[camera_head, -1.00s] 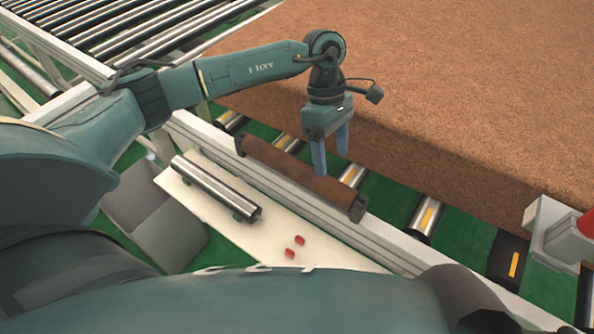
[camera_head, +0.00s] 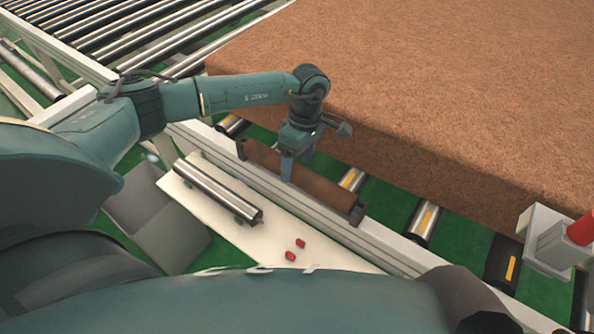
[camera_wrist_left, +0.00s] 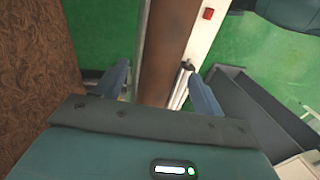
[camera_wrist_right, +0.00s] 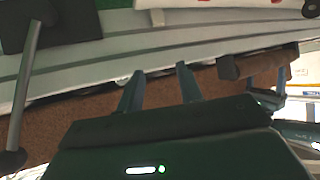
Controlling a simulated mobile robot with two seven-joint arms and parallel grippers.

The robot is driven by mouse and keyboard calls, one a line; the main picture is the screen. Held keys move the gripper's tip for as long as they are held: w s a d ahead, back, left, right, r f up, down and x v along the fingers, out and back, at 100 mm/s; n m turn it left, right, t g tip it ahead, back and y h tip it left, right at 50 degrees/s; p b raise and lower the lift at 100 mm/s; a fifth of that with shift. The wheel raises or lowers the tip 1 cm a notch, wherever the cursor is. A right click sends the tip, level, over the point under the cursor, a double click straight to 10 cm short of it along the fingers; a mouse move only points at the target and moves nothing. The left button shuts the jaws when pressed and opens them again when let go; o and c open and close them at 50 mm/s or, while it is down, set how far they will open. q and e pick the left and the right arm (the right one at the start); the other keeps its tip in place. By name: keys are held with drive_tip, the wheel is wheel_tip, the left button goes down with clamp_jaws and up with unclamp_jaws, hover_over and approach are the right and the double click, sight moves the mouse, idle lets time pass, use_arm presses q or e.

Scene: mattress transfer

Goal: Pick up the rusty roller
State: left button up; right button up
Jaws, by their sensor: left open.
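The rusty roller (camera_head: 322,188) is a brown cylinder with dark end brackets, lying along the conveyor's near rail in the head view. My left gripper (camera_head: 288,178) is over the roller, left of its middle. In the left wrist view the open fingers (camera_wrist_left: 160,85) stand on either side of the rusty roller (camera_wrist_left: 168,50), with the roller between them. Whether they touch it I cannot tell. My right gripper (camera_wrist_right: 160,80) shows only in its own wrist view, with its fingers apart and nothing seen between them.
A grey bin (camera_head: 155,228) stands left of the board. The large brown mattress (camera_head: 430,90) lies on the conveyor rollers behind. A box with a red button (camera_head: 580,230) is at right.

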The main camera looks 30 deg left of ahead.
use_arm(q)
drive_tip(key=shift+s+f, duration=0.15)
drive_tip(key=shift+f, duration=0.55)
drive_tip(key=shift+s+f, duration=0.1)
drive_tip(key=shift+f, duration=0.6)
drive_tip(key=shift+c, duration=0.3)
drive_tip(key=shift+r, duration=0.1)
clamp_jaws()
